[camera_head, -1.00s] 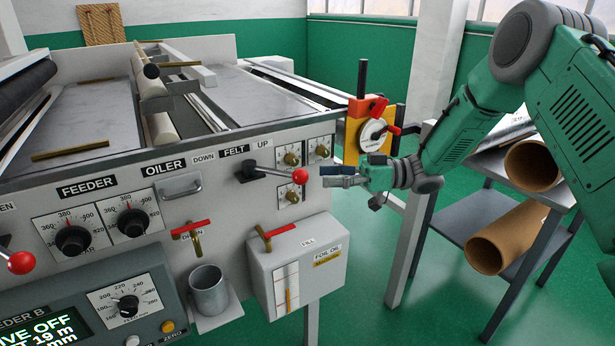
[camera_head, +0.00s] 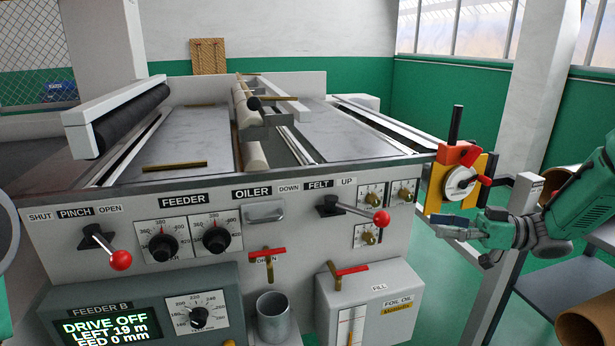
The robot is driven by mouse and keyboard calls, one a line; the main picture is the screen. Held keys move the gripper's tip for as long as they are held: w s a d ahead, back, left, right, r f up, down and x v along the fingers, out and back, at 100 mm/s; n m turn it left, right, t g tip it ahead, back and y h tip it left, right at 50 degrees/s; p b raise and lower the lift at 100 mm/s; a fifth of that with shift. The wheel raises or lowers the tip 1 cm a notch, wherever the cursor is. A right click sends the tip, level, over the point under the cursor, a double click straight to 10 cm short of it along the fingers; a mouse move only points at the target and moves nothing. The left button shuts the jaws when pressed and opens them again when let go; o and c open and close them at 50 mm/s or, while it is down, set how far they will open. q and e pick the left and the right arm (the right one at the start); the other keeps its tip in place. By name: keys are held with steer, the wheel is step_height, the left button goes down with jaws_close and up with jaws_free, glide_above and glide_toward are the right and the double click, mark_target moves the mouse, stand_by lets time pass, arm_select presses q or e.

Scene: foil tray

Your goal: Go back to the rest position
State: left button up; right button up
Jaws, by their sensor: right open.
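My right gripper (camera_head: 457,227) is at the right of the head view, in front of the lower edge of the yellow plate with a white dial (camera_head: 461,184). Its fingers point left, are open and hold nothing. The red-knobbed FELT lever (camera_head: 381,218) is to the left of the fingertips, apart from them, and leans toward UP. The machine's front panel (camera_head: 300,232) fills the middle. The PINCH lever (camera_head: 120,260) is at the left, its red knob low and right. My left gripper does not show.
A metal cup (camera_head: 272,318) stands below the DRAIN valve (camera_head: 267,254). The foil oil box (camera_head: 369,302) sticks out at the lower right. A cart with cardboard rolls (camera_head: 585,326) and a grey post (camera_head: 513,240) stand at the right.

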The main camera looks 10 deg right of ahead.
steer(key=w+a+f+m+t+h, duration=0.2)
steer(key=a+f+m+t+h, duration=0.25)
steer(key=a+f, duration=0.45)
steer(key=s+a+f+m+g+h, duration=0.1)
steer(key=s+f+m+h, duration=0.15)
steer(key=f, duration=0.35)
steer(key=s+a+f+m+g+h, duration=0.1)
steer(key=s+a+f+g+h, duration=0.1)
steer(key=s+f+h, duration=0.3)
steer(key=s+f+m+g+h, duration=0.1)
steer(key=s+f+g, duration=0.3)
steer(key=s, duration=0.9)
steer(key=s+f+m+g+h, duration=0.1)
steer(key=s+f+g+h, duration=0.2)
steer(key=s+f, duration=0.4)
steer(key=s+g, duration=0.1)
steer(key=s, duration=0.6)
steer(key=shift+s+g, duration=0.2)
steer(key=shift+g, duration=0.15)
steer(key=shift+w+d, duration=0.1)
steer(key=shift+w, duration=0.05)
